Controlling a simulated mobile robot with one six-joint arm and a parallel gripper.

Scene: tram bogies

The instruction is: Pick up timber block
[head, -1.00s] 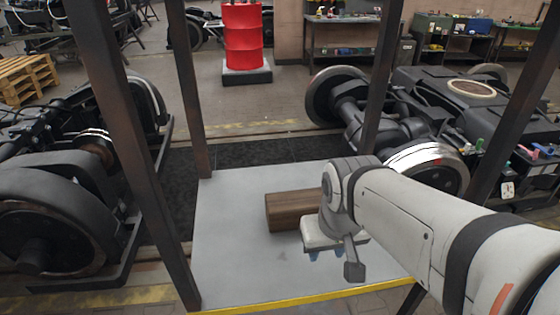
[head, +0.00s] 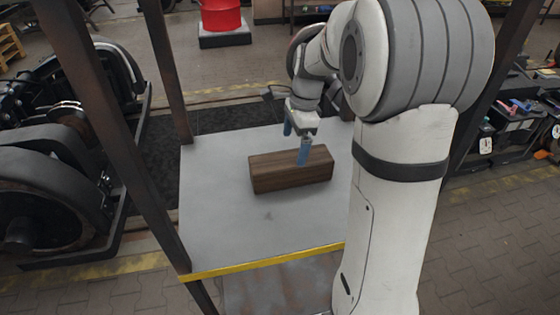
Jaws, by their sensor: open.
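The timber block (head: 285,174) is a brown, wood-grained rectangular block lying flat on a grey platform (head: 225,220) with a yellow front edge. My gripper (head: 296,142) is above the block, pointing down, with its two blue fingers apart. One finger shows in front of the block's right part, the other behind its far side. I cannot tell how low the fingertips reach beside the block. Nothing is held. My arm covers the right side of the platform.
Dark upright posts (head: 163,70) stand at the platform's corners. A wheeled bogie (head: 50,170) stands to the left. A red barrel (head: 220,15) stands at the back. The platform is bare left of and in front of the block.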

